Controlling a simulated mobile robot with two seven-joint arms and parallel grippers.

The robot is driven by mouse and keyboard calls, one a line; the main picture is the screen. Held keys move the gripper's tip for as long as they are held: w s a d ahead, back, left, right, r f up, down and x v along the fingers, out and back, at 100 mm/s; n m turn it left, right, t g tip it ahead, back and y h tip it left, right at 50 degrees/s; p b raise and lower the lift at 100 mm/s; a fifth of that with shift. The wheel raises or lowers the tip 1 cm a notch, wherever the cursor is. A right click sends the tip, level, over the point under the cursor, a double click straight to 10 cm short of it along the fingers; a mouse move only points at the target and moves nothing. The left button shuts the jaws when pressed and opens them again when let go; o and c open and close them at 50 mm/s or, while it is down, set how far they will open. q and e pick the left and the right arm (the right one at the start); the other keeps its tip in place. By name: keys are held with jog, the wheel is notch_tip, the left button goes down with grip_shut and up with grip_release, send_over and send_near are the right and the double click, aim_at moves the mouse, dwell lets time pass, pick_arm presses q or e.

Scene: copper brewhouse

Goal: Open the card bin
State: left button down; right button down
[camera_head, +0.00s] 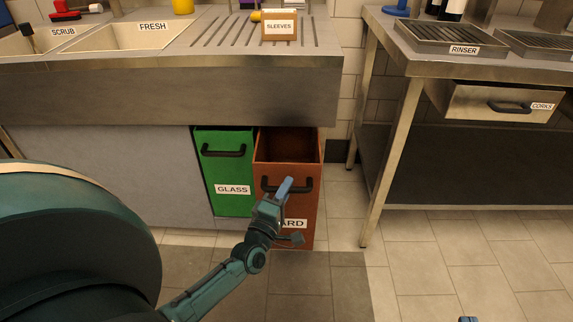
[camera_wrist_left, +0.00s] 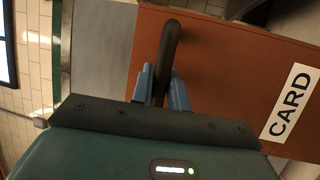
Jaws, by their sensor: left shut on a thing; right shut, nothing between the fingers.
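The card bin (camera_head: 308,152) is a rust-brown box under the sink counter, with its label partly hidden by my left gripper. It stands out in front of the green glass bin, and its open top shows a dark inside. My left gripper (camera_head: 285,188) is shut on the bin's black bar handle (camera_head: 301,185). In the left wrist view the blue fingers (camera_wrist_left: 162,88) sit either side of the handle (camera_wrist_left: 170,48), beside the CARD label (camera_wrist_left: 287,103). Only a blue tip of my right gripper (camera_head: 467,319) shows at the bottom edge, shut and away from the bin.
The green glass bin (camera_head: 222,172) stands close on the left, flush under the counter. The steel counter (camera_head: 180,90) overhangs both bins. A steel table leg (camera_head: 390,165) stands to the right, below a corks drawer (camera_head: 500,103). Tiled floor (camera_head: 440,265) in front is clear.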

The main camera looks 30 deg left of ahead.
pick_arm(q)
jog(key=s+d+p, duration=0.2)
jog(key=s+d, duration=0.2)
jog(key=s, duration=0.3)
jog(key=shift+s+d, duration=0.35)
jog(key=shift+s, duration=0.05)
pick_arm(e)
jog(key=shift+w+d+m+g+h, duration=0.2)
jog(key=shift+d+m+g+h, duration=0.35)
jog(key=shift+m+g+h, duration=0.35)
pick_arm(q)
jog(key=c, duration=1.4)
grip_release()
jog(key=shift+o, duration=0.2)
